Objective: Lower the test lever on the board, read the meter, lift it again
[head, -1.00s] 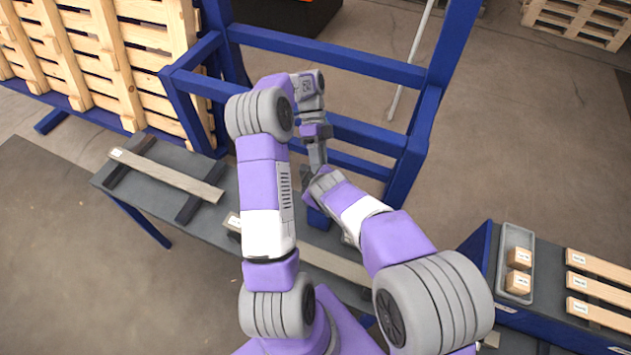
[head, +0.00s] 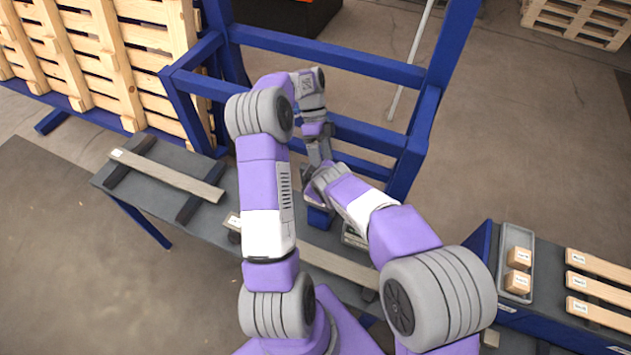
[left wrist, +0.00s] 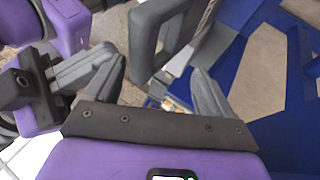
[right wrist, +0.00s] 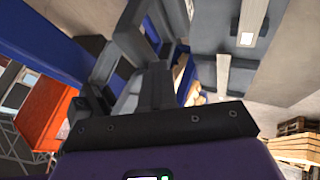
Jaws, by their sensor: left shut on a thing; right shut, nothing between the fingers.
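My left gripper (head: 319,158) hangs below its wrist, close against the right gripper, in the head view. In the left wrist view its fingers (left wrist: 155,95) are spread about a dark grey bar (left wrist: 150,40); I cannot tell for sure whether this is the test lever. My right gripper (head: 312,182) is beside and just below the left one. In the right wrist view its fingers (right wrist: 150,92) are together and empty. A blue box-like part (head: 320,217) shows beneath the grippers. The board and meter face cannot be made out; my arms cover much of that area.
A grey bench (head: 150,210) with a timber plank (head: 165,175) runs below my arms. A blue frame (head: 330,65) stands behind the grippers, with wooden pallets (head: 95,60) at left. A grey tray (head: 503,262) of small blocks and labelled boards (head: 597,282) lie at right.

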